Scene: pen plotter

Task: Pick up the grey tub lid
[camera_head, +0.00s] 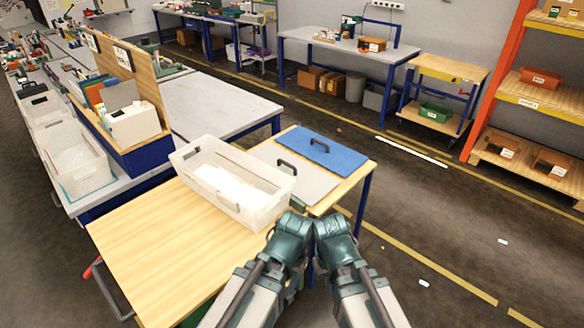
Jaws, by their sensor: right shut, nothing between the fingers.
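The grey tub lid (315,187) is a flat grey panel with a dark handle. It lies on the wooden-topped table, between the clear tub (264,209) and a blue lid (338,155). Its near part is close to my wrists in the picture. My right gripper (333,224) is at the table's near right edge, shut and empty, apart from the lid's handle. My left gripper (291,226) is beside it, by the tub's near corner; its fingers are hidden behind the wrist.
The wooden tabletop (165,245) is clear left of the tub. A workbench with a wooden organiser (125,75) and clear bins (75,165) stands at left. Open floor (440,215) lies right of the table, with an orange shelf rack (497,75) beyond.

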